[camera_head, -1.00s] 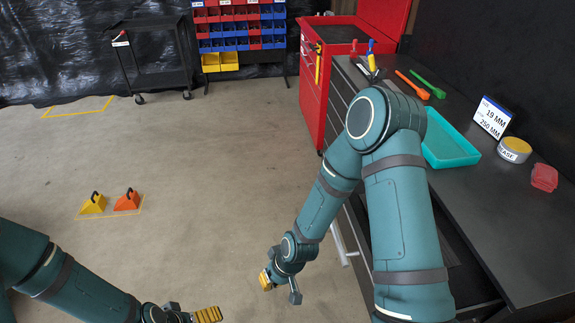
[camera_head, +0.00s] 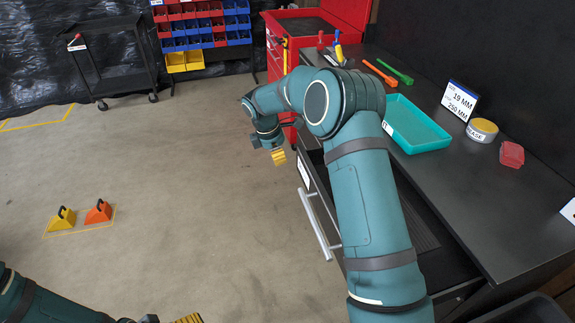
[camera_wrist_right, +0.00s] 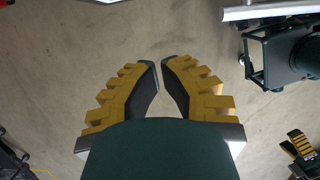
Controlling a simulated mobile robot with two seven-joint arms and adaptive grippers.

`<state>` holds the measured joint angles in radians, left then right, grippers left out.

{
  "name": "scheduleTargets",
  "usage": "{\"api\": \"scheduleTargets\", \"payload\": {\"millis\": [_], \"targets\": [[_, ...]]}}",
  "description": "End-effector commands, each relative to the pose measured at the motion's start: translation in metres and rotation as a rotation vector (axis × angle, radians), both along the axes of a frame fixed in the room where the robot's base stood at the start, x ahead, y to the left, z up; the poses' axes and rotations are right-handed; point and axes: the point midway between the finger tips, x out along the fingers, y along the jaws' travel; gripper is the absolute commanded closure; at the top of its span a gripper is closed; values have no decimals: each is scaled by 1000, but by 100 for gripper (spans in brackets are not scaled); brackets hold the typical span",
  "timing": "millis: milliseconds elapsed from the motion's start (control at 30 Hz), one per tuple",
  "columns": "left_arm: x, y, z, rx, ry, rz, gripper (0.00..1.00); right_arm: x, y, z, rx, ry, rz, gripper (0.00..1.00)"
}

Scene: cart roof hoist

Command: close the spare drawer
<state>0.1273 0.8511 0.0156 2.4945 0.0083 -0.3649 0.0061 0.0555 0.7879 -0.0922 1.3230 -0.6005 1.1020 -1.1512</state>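An open drawer of the dark workbench sticks out to the left in the head view. Its front carries a pale bar handle (camera_head: 319,226) and a white label; my right arm crosses in front of it and hides part of it. My right gripper (camera_head: 279,157) is in the air beyond the far end of the handle, apart from it, with its yellow fingers pointing down. In the right wrist view the right gripper (camera_wrist_right: 161,62) has its fingertips almost together with nothing between them. My left gripper (camera_head: 188,320) is cut off at the bottom edge.
The bench top (camera_head: 490,200) holds a teal tray (camera_head: 413,126), a yellow-lidded tin (camera_head: 482,130), a red box (camera_head: 511,154) and tools. A red cabinet (camera_head: 280,60) stands beyond.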

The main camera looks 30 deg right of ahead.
Motion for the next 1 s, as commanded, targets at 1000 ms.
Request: {"api": "scheduleTargets", "payload": {"millis": [1000], "targets": [[-4, -1, -13, -2, 10, -7, 0, -15, -60, -88, 3, -1, -3, 100]]}}
